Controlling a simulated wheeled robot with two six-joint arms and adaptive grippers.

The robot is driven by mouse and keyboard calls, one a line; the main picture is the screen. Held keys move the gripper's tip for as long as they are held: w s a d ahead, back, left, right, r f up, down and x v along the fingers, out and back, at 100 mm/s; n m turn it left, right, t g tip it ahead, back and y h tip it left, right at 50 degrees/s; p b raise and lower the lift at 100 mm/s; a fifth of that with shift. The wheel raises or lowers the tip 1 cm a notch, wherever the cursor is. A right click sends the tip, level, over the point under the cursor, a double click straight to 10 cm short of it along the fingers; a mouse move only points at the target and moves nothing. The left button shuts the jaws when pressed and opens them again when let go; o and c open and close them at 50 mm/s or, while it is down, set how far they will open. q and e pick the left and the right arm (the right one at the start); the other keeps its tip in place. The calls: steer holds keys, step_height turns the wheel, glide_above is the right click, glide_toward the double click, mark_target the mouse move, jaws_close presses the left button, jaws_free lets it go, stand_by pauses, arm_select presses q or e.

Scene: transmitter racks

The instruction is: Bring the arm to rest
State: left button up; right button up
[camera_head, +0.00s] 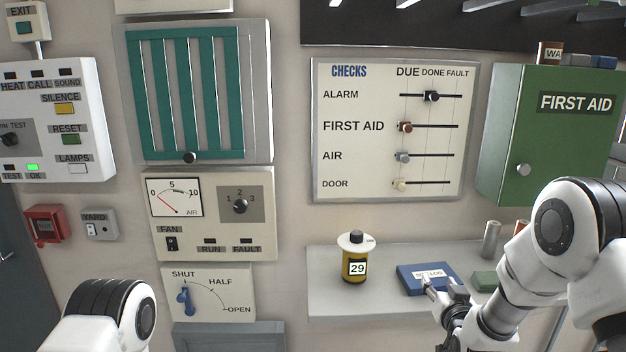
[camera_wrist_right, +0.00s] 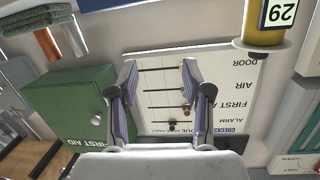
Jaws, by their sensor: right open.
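My right arm comes in from the right in the head view.
Above hang the checks board (camera_head: 387,190) and a green first aid cabinet (camera_head: 553,130). Control panels fill the left wall.

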steer(key=s+a+f+g+b, duration=0.1)
steer(key=s+f+g, duration=0.3)
steer(key=s+f, duration=0.7)
steer(key=s+a+f+g, duration=0.1)
steer(key=s+f+g, duration=0.3)
steer(key=s+f, duration=0.75)
steer(key=s+f+n+g, duration=0.1)
steer(key=s+f+g, duration=0.3)
steer(key=s, duration=0.7)
steer(key=s+a+f+g+y, duration=0.1)
steer(key=s+f+g, duration=0.3)
steer(key=s, duration=0.6)
steer(key=shift+s+f+n, duration=0.4)
steer(key=shift+f, duration=0.4)
steer(key=shift+w, duration=0.1)
